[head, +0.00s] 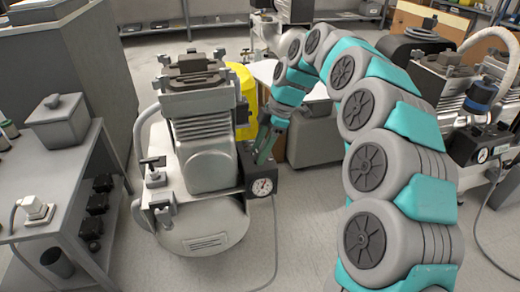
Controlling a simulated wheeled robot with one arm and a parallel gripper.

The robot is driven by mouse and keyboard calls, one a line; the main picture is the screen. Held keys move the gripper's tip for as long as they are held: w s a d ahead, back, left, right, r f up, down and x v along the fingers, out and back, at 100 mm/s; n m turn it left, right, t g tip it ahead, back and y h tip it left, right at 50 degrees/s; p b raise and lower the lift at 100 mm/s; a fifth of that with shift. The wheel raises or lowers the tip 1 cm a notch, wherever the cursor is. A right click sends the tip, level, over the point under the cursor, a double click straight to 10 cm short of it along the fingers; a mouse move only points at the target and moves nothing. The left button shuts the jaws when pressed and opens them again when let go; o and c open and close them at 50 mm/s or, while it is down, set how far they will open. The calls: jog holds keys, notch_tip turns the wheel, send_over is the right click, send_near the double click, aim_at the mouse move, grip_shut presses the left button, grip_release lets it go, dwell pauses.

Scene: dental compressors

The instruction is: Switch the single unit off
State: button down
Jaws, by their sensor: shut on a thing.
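The single unit (205,170) is a grey compressor with one motor head on a round white tank, standing upright on the floor left of centre. A black switch box (250,172) with a round pressure gauge (263,187) sits on its right side. My gripper (263,158) reaches down from the teal and grey arm to the top of this box. Its jaws are shut on the switch there. The switch itself is hidden by the fingers, so its position cannot be told.
A grey bench (50,172) with a box and plug stands at left. Another compressor (465,115) with a gauge stands at right, behind my arm. A yellow object (246,92) and a grey bin (315,138) are behind the unit. The front floor is clear except for a cable.

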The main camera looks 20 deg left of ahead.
jog(key=shift+c, duration=1.4)
grip_release()
jog(key=v, duration=0.7)
jog(key=shift+d+r+p, duration=0.2)
jog(key=shift+r+p, duration=0.1)
jog(key=shift+r, duration=0.05)
jog(key=shift+w, duration=0.1)
